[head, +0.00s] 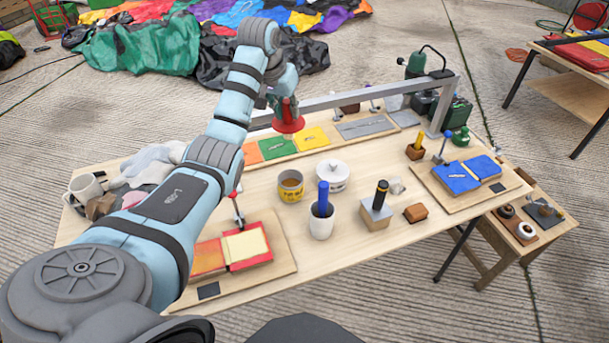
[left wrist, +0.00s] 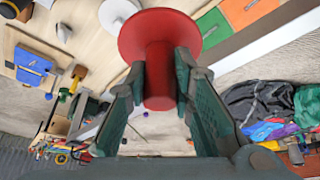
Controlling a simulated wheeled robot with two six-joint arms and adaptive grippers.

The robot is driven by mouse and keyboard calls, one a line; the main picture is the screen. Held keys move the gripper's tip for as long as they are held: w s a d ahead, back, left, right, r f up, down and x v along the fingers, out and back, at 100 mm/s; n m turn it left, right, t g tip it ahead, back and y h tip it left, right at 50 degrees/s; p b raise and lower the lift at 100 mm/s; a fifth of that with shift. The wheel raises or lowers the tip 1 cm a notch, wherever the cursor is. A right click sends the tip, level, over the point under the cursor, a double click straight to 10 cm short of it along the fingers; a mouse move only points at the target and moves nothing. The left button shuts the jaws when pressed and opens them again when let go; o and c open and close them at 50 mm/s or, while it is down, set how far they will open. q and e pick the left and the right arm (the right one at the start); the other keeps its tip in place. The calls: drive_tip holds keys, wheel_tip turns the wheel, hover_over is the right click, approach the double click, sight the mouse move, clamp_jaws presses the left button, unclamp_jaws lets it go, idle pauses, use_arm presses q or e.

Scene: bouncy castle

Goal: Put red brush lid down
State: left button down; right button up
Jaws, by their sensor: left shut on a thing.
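The red brush lid (head: 288,124) is in the air over the back middle of the table, a wide disc with a narrower red stem. My left gripper (head: 285,104) is shut on the stem, above the disc. In the left wrist view the disc of the red lid (left wrist: 185,33) lies beyond the fingertips, and the green finger pads of my left gripper (left wrist: 160,72) press the stem from both sides. The table top (head: 385,150) shows below the lid, with a gap I cannot measure. My right gripper is not in view.
Coloured swatches (head: 312,138) lie at the back before a grey rail (head: 350,98). A blue sample board (head: 460,178) lies at right.

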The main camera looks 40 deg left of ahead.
use_arm(q)
drive_tip(key=x, duration=0.2)
drive_tip(key=shift+d+f, duration=0.1)
drive_tip(key=shift+f, duration=0.2)
drive_tip(key=f+b, duration=0.1)
drive_tip(key=f, duration=0.4)
drive_tip(key=f+b, duration=0.1)
drive_tip(key=f, duration=0.5)
drive_tip(key=s+f+b, duration=0.1)
drive_tip(key=f, duration=0.5)
drive_tip(key=shift+s, duration=0.1)
drive_tip(key=shift+s+r, duration=0.1)
drive_tip(key=shift+s, duration=0.05)
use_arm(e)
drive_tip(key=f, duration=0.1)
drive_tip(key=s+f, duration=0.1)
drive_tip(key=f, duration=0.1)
use_arm(q)
drive_tip(key=c, duration=1.4)
unclamp_jaws()
